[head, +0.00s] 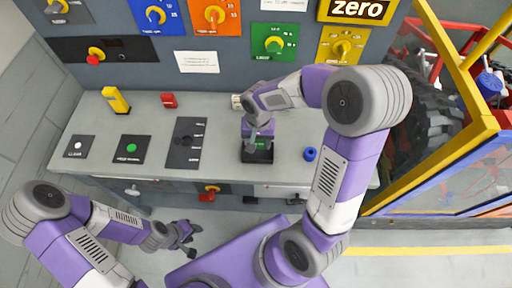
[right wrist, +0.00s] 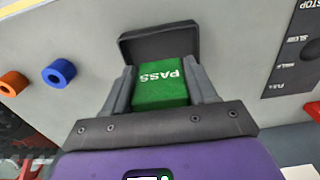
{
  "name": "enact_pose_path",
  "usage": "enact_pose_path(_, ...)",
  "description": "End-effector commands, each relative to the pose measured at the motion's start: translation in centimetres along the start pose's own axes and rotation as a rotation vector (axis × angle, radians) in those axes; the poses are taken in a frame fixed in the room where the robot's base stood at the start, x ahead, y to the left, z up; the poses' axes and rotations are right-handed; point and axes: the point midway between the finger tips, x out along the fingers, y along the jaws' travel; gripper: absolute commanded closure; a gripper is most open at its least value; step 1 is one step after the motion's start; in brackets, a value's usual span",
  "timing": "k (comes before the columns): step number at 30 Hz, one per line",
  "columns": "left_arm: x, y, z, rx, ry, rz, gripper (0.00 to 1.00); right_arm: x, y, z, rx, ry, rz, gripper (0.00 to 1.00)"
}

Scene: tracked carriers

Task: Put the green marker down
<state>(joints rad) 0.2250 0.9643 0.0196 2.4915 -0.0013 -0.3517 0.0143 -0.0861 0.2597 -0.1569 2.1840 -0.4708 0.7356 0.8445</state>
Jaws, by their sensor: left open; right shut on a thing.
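The green marker is a block with PASS in white on it (right wrist: 160,88). It sits between the two fingers of my right gripper (right wrist: 162,92), which is shut on it. In the head view only a little green shows at my right gripper (head: 260,147), and the arm hides much of it. A black shallow tray (right wrist: 160,46) lies right at the marker, and its dark edge also shows in the head view (head: 256,158). I cannot tell whether the marker touches its floor. My left gripper (head: 189,240) is open and empty, in front of the bench.
A wall of knobs (head: 275,45) stands behind. A yellow-framed cage (head: 450,150) is at the right.

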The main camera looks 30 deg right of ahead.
Motion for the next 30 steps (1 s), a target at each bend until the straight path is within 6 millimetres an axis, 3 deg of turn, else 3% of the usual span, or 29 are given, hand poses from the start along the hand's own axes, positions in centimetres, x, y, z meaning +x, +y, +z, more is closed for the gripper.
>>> enact_pose_path(13,1.2,-0.4,-0.1,0.000,0.001,0.000,0.57,5.0,0.0,0.0,-0.001,-0.001,0.000,0.78)
enact_pose_path(24,1.6,-0.6,-0.1,0.000,0.001,0.000,0.57,5.4,-0.1,-0.1,-0.002,0.002,-0.001,0.78)
enact_pose_path(25,1.6,-0.6,-0.1,0.000,0.001,0.000,0.57,5.4,-0.1,-0.1,-0.002,0.001,-0.001,0.42)
enact_pose_path(30,1.4,-0.5,-0.1,0.000,0.001,0.000,0.57,5.3,-0.1,0.0,-0.002,0.001,-0.001,0.18)
